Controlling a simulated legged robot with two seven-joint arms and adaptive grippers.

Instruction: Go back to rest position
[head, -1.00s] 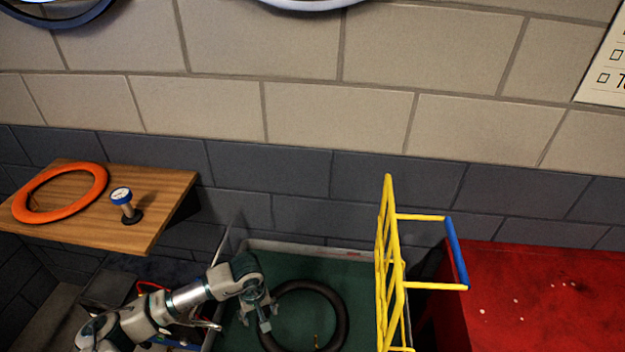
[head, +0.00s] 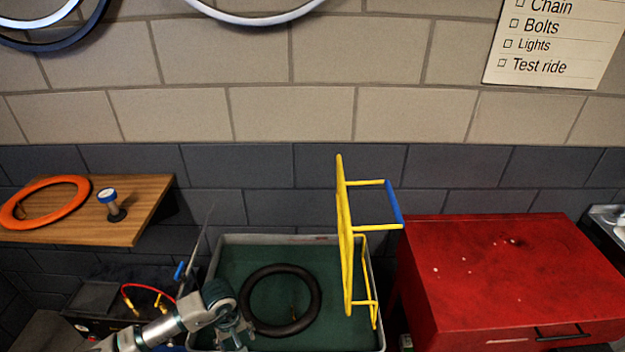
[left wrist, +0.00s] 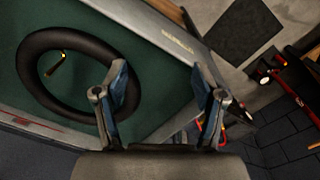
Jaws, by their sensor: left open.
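My left gripper (left wrist: 162,95) is open with nothing between its fingers in the left wrist view. In the head view my left arm comes in at the lower left, and the gripper end (head: 232,330) is at the left edge of the grey-rimmed bin. My right gripper is in neither view.
A yellow rack with a blue bar (head: 345,240) stands at the bin's right side. A red cabinet (head: 500,270) is at right. A wooden shelf (head: 120,225) at left holds an orange ring (head: 45,203) and a small gauge (head: 110,203). A black box with red cable (head: 95,305) sits below it.

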